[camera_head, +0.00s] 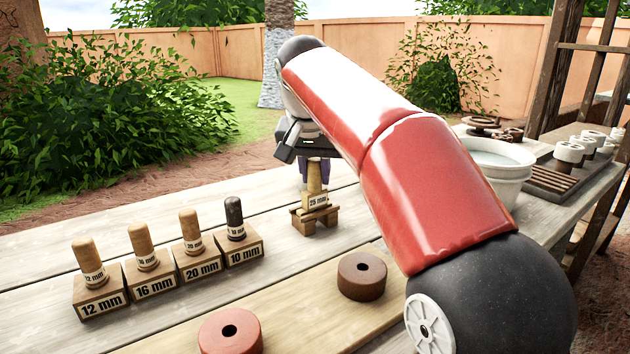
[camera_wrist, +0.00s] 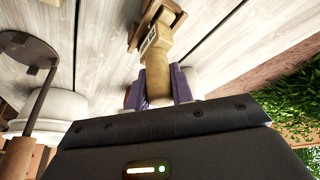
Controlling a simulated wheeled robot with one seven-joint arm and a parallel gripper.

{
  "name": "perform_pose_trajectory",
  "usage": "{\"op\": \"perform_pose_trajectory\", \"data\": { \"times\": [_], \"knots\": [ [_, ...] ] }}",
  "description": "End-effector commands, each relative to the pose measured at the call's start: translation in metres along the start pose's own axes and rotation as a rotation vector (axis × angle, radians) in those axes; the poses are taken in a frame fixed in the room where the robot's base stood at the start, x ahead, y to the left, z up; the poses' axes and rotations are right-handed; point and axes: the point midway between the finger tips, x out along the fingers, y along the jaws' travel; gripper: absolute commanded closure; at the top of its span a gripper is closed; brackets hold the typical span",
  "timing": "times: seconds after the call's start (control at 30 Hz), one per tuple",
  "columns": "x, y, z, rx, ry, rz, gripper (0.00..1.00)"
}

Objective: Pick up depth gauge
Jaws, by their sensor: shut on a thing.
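The depth gauge (camera_head: 315,200) is a pale wooden handle with a "25 mm" label above a small wooden bridge-shaped foot. In the head view it is upright at the middle of the table, beyond the brown ring. My gripper (camera_head: 314,172) comes down on it from above, its purple fingers partly hidden by the arm. In the wrist view, the gauge's handle (camera_wrist: 158,72) lies between the two purple fingers of my gripper (camera_wrist: 160,90), which is shut on it. The foot is at or very near the tabletop; I cannot tell whether it touches.
Several labelled wooden blocks with pegs (camera_head: 197,258) stand at the left. A brown ring (camera_head: 362,276) and a red ring (camera_head: 230,332) lie on a board in front. A white bucket (camera_head: 496,172) and a slatted rack (camera_head: 550,178) stand at the right.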

Motion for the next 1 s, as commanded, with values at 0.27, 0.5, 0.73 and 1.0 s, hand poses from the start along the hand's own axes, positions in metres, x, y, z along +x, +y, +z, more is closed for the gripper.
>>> {"op": "perform_pose_trajectory", "data": {
  "times": [0.27, 0.5, 0.73, 1.0],
  "knots": [
    [-0.025, 0.0, -0.011, 0.0, 0.003, -0.002, 0.97],
    [-0.054, -0.001, -0.024, 0.001, 0.004, -0.002, 0.97],
    [-0.078, -0.001, -0.035, 0.001, 0.002, 0.0, 0.97],
    [-0.09, 0.0, -0.038, 0.001, 0.002, 0.0, 0.97]
  ]
}}
